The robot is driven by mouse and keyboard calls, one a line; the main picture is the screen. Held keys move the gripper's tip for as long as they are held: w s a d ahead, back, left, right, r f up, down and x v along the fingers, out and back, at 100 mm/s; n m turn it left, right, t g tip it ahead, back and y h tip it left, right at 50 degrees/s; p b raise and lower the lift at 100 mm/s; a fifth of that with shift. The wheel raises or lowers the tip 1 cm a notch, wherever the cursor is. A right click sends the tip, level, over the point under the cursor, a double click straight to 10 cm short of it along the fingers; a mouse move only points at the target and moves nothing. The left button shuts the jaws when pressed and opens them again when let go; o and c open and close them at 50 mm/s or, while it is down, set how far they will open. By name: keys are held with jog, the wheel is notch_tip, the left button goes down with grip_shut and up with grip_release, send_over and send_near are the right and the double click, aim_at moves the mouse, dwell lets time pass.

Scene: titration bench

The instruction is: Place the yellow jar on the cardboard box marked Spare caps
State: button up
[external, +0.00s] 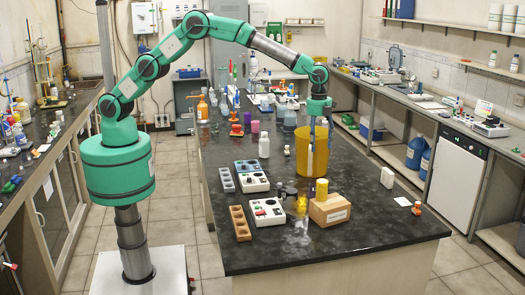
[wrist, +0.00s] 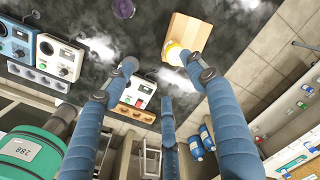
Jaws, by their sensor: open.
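The yellow jar (external: 321,188) stands on top of the cardboard box (external: 334,212), towards its left end, near the bench's front. A pale label shows on the box's front, too small to read. In the wrist view, the jar (wrist: 174,52) is at the lower left corner of the box (wrist: 190,32), partly beside one finger.
The large amber container (external: 302,150) stands behind the box. A small dark device (external: 288,192) is close to the box.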

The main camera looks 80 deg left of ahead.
jog(key=s+a+r+n+t, duration=0.1)
jog(key=s+a+r+n, duration=0.25)
jog(key=a+r, duration=0.35)
jog(key=s+a+r+n, duration=0.2)
jog(key=s+a+r, duration=0.3)
jog(key=r, duration=0.3)
jog(key=s+a+r+n+t, duration=0.1)
jog(key=s+a+r+n, duration=0.1)
jog(key=s+a+r, duration=0.5)
jog(key=s+a+r+n+t, duration=0.1)
jog(key=s+a+r+n, duration=0.65)
jog(key=s, duration=0.55)
jog(key=s+a+f+n+t, duration=0.1)
jog(key=s+a, duration=0.4)
jog(key=s, duration=0.8)
jog(key=s+a+f+n+t, duration=0.1)
jog(key=s+a+f+n, duration=0.2)
jog(key=s, duration=0.9)
jog(key=a+n, duration=0.2)
jog(key=a, duration=0.1)
jog(key=shift+s+n, duration=0.35)
jog(key=shift+n, duration=0.05)
notch_tip(320, 180, down, 13)
jog(key=b, duration=1.3)
jog(key=shift+f, duration=0.2)
